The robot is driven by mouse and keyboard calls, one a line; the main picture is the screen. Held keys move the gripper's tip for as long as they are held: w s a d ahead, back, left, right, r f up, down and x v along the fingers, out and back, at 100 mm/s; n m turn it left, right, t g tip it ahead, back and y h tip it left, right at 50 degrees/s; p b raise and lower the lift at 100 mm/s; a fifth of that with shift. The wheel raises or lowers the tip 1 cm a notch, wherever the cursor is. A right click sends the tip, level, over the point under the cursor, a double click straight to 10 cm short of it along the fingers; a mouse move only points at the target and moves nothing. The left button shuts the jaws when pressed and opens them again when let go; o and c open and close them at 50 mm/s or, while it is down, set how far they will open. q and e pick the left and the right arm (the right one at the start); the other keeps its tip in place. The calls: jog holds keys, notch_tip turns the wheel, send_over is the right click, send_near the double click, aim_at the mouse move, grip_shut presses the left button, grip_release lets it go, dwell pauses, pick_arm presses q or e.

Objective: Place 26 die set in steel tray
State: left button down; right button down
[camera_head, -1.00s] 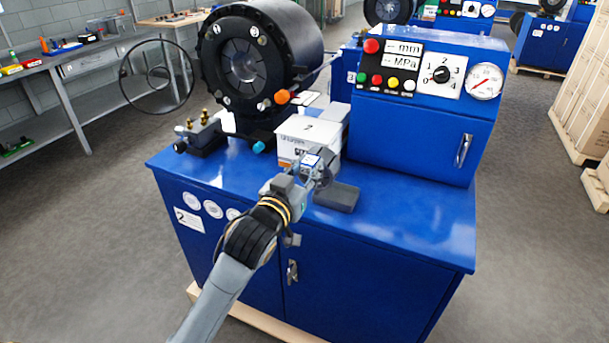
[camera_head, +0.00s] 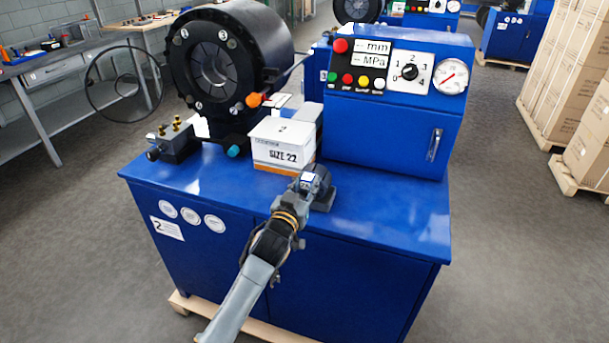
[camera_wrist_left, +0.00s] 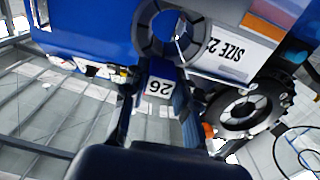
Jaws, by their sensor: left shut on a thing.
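My left gripper (camera_head: 306,186) is shut on a grey ring-shaped die set (camera_head: 319,177), held over the front of the blue cabinet top. In the left wrist view the ring (camera_wrist_left: 168,38) shows beyond my left gripper (camera_wrist_left: 158,92), with a tag reading 26 between the fingers. In the head view a dark grey block (camera_head: 325,203) lies under or just behind the die set. I cannot tell whether they touch. I cannot make out a steel tray in either view. My right gripper is not in view.
A white box marked SIZE 22 (camera_head: 283,146) stands just behind the die set. Behind it are the crimper head (camera_head: 215,70) and the control box (camera_head: 385,125). The cabinet top (camera_head: 395,208) is clear at right. A workbench (camera_head: 50,66) stands at far left, stacked cartons (camera_head: 570,90) at right.

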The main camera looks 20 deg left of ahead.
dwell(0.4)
pick_arm(q)
jog(key=c, duration=1.4)
grip_release()
jog(key=shift+f, duration=0.55)
jog(key=o, duration=0.3)
jog(key=shift+o, duration=0.2)
jog(key=shift+s+r, duration=0.15)
